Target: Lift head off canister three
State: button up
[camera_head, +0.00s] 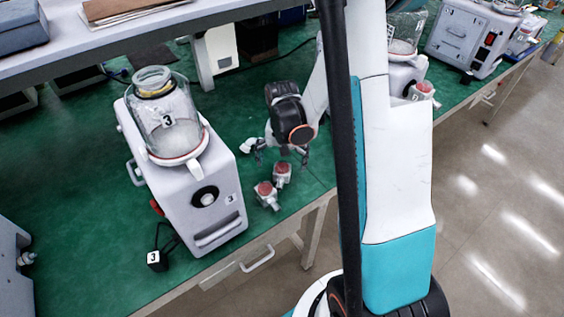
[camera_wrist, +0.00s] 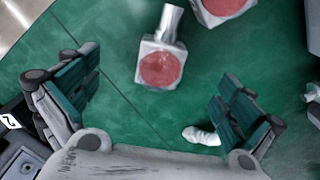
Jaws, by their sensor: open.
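Canister three (camera_head: 178,135) is a clear glass jar labelled 3 in the head view, seated in a white ring on a pale pump unit (camera_head: 195,190). Its glass rim and a yellow band show at the top; I cannot make out a separate head there. My gripper (camera_head: 277,150) hangs over the green bench to the right of this unit, apart from the canister. In the wrist view my gripper (camera_wrist: 160,95) is open and empty. A white block with a red round top (camera_wrist: 160,70) lies on the bench beyond the fingers. The canister is not visible in the wrist view.
Two red-topped white blocks, a nearer one (camera_head: 265,193) and a farther one (camera_head: 282,174), stand near the bench's front edge. A shelf (camera_head: 130,40) spans the upper left. Another pump unit (camera_head: 465,38) stands at upper right.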

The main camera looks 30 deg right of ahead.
jog(key=shift+r+p, duration=2.1)
jog(key=shift+r, duration=1.3)
